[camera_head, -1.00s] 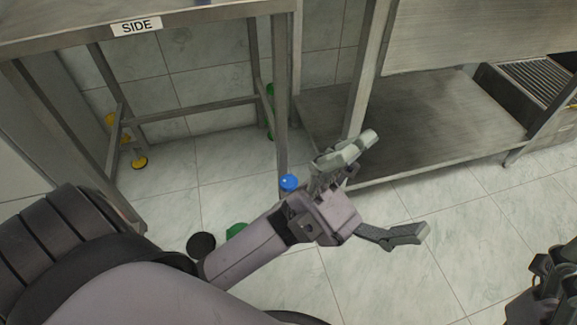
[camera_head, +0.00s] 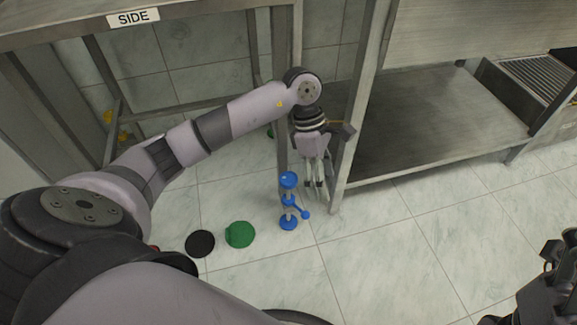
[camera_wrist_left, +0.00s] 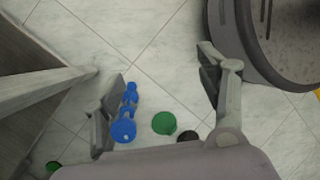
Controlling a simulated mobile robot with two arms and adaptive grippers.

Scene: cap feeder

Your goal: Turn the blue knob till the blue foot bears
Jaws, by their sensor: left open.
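The blue knob (camera_head: 305,214) is a small ball on a short arm, sticking out to the right of a blue stem. A rounded blue piece tops the stem, and the blue foot (camera_head: 288,223) is at its bottom, by the floor. I cannot tell whether the foot touches the floor. The stem stands at the low end of the side table's front leg (camera_head: 281,130). My left gripper (camera_head: 316,188) points down just right of the stem, open and apart from it. In the left wrist view the blue parts are beside the left finger. My right gripper (camera_head: 552,275) shows only partly at the right edge.
A green disc (camera_head: 240,235) and a black disc (camera_head: 200,244) lie on the floor left of the stem. The steel bench's low shelf (camera_head: 410,125) and its leg are close on the right. The table marked SIDE (camera_head: 180,12) overhangs. Floor in front is clear.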

